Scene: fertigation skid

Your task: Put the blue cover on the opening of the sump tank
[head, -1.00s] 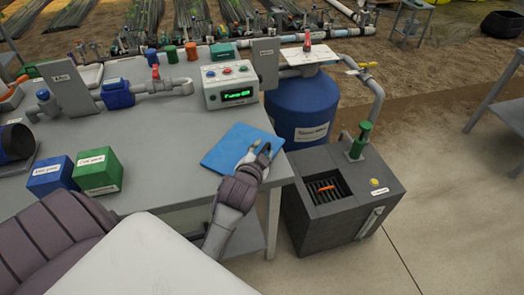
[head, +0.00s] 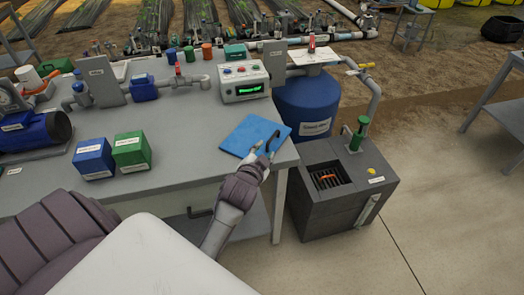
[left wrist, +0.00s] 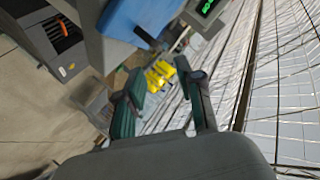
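The blue cover (head: 252,134) is a flat square plate lying on the grey table near its right front corner. It also shows at the top of the left wrist view (left wrist: 140,18). My left gripper (head: 266,146) is at the cover's right front edge, with its fingers apart. In the left wrist view the gripper (left wrist: 158,82) is open with nothing between its fingers; the cover lies beyond the fingertips. The sump tank (head: 335,205) is a dark grey box on the floor right of the table. Its square opening (head: 327,179) is uncovered and shows a grate and an orange object inside. My right gripper is not in view.
A blue barrel (head: 308,105) stands behind the tank. A control box (head: 241,82) and blue and green boxes (head: 131,151) are on the table (head: 190,125). Floor right of the tank is clear.

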